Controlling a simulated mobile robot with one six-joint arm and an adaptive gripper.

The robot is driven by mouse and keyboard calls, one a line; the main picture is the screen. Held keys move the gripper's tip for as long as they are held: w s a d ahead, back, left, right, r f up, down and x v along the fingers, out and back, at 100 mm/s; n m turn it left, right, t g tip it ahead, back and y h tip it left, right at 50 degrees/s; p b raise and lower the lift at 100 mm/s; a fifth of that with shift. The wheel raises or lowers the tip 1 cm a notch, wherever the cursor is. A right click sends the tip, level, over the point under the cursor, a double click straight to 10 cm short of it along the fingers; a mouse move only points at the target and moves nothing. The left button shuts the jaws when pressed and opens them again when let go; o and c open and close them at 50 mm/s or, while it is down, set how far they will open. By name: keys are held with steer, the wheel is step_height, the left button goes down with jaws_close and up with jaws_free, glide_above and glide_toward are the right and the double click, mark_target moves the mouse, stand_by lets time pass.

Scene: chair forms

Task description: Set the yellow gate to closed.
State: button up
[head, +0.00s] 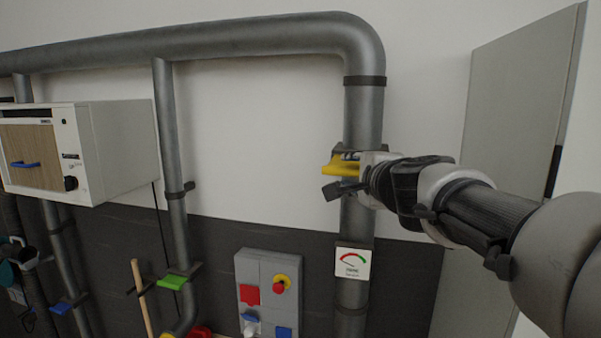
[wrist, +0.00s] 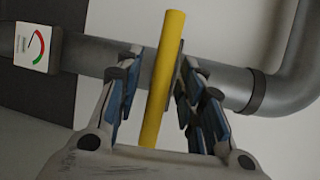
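The yellow gate (head: 338,167) is a flat plate on the thick vertical grey pipe at the right in the head view. It sticks out to the left and front of the pipe. In the wrist view the yellow gate (wrist: 172,35) shows edge-on as a long bar crossing in front of the pipe. My gripper (head: 343,177) is at the gate, with one finger above and one below it. In the wrist view the gripper (wrist: 160,68) is open with the plate between its blue-padded fingers. A gap shows on the left side; contact on the right cannot be told.
A gauge sign (head: 353,263) is on the same pipe below the gate. A grey control box (head: 264,270) with a red button is lower left. A green gate (head: 172,282) and a blue gate (head: 61,308) are on other pipes. A grey cabinet (head: 510,110) stands right.

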steer(key=shift+c, duration=0.2)
jaws_close()
steer(key=shift+f, duration=0.1)
stand_by(0.4)
